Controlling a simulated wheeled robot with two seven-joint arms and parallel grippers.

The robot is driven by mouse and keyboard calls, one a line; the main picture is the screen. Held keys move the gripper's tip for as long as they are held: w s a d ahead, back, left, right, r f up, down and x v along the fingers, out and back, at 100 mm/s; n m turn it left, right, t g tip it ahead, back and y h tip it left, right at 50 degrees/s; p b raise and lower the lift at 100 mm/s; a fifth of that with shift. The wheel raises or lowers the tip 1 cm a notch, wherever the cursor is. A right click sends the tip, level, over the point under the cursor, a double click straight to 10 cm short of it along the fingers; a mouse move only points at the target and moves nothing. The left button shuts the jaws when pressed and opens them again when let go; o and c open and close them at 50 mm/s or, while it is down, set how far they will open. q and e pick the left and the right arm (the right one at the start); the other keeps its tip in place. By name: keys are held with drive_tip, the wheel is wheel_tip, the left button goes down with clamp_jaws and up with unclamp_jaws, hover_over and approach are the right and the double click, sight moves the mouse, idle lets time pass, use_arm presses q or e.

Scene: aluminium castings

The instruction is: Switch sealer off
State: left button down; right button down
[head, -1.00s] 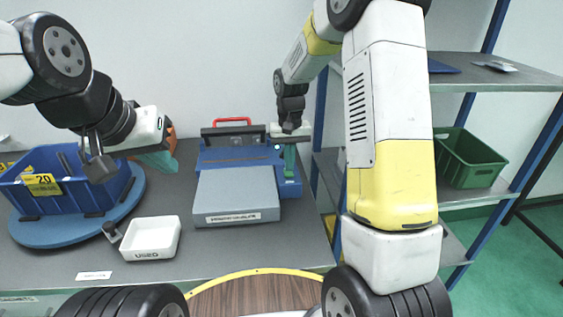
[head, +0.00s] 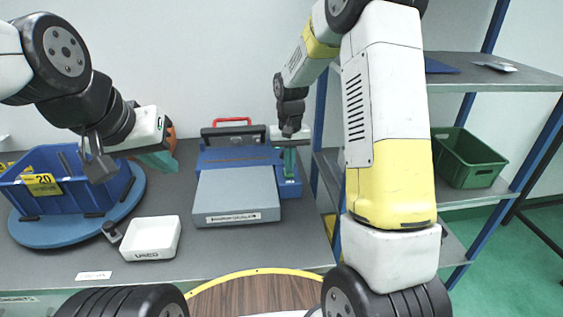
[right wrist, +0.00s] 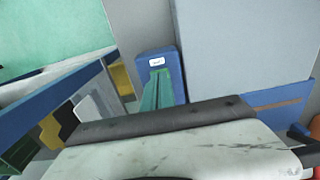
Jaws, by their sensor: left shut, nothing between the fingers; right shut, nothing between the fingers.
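The sealer (head: 240,157) is a blue machine with a red handle at its back and a grey plate (head: 236,192) in front, standing on the grey bench. My right gripper (head: 290,170) points down with its green fingers shut over the blue panel at the sealer's right side. The right wrist view shows the shut fingers (right wrist: 159,88) over this blue panel (right wrist: 157,56), which bears a small white label. I cannot tell whether the fingers touch the panel, and no switch is clearly visible. My left gripper (head: 163,163) is shut and empty, left of the sealer above the bench.
A white tray (head: 151,238) stands front left of the sealer. A blue bin (head: 70,195) sits on a round blue turntable (head: 125,207) at the left. Shelves with a green crate (head: 468,165) stand at the right, behind my right arm.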

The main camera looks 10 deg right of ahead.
drive_tip(key=shift+f, duration=0.5)
drive_tip(key=shift+r, duration=3.55)
drive_tip(key=shift+r, duration=0.15)
drive_tip(key=s+d+r+t+y, duration=0.1)
drive_tip(key=s+d+r+t, duration=0.15)
drive_tip(key=s+r, duration=0.85)
drive_tip(key=s+r+t+y, duration=0.1)
drive_tip(key=s+r+t, duration=0.2)
drive_tip(key=s, duration=1.1)
drive_tip(key=shift+n+t, duration=0.3)
drive_tip(key=shift+t, duration=0.05)
